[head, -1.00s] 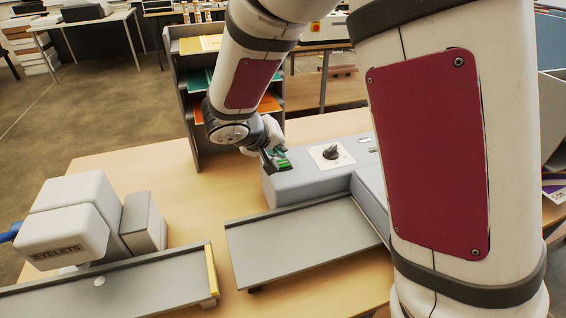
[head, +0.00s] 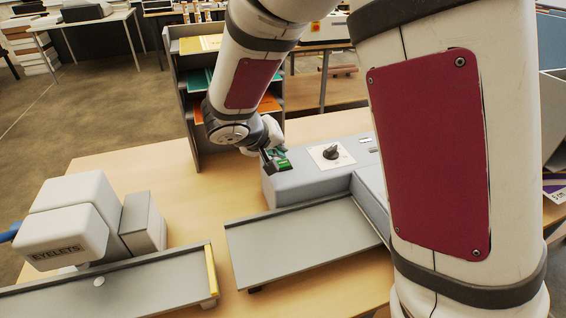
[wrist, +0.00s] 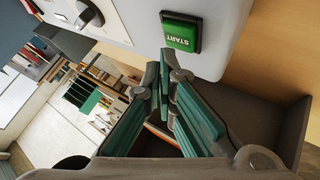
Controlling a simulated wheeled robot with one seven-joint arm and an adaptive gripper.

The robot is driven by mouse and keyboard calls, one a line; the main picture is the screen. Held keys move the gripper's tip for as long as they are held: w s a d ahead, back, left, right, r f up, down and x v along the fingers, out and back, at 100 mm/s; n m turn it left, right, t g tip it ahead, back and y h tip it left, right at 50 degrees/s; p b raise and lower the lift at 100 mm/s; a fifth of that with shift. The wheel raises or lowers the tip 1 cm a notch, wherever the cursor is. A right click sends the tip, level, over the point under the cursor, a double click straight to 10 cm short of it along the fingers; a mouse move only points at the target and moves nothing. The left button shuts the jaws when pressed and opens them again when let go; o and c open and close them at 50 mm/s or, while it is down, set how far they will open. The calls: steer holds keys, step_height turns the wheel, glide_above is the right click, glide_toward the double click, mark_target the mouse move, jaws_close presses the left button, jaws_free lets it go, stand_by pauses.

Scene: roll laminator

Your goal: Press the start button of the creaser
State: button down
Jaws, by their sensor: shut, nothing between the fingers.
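The creaser (head: 310,182) is a grey machine on the wooden table, with a dark knob (head: 331,152) on a white plate on its top. Its green start button (head: 284,163) is at the left end of that top, partly hidden by my gripper (head: 268,160) in the head view. In the wrist view the green button (wrist: 181,36) reads START and sits in a dark frame. My gripper (wrist: 164,55) is shut and empty, with its fingertips just beside the button's lower left edge in that picture. Whether they touch it cannot be told.
A grey tray (head: 300,240) extends in front of the creaser. The eyelet machine (head: 70,225) stands at the left of the table. A shelf rack (head: 180,110) with coloured paper stands behind my gripper. Bare table lies left of the creaser.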

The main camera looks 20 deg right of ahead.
mark_target(280, 162)
steer(key=shift+f+b, duration=0.85)
steer(key=shift+b, duration=0.2)
stand_by(1.0)
steer(key=shift+r, duration=0.15)
stand_by(0.3)
steer(key=shift+r+p, duration=0.3)
steer(key=shift+r, duration=0.55)
steer(key=shift+r+p, duration=1.15)
steer(key=shift+r, duration=1.25)
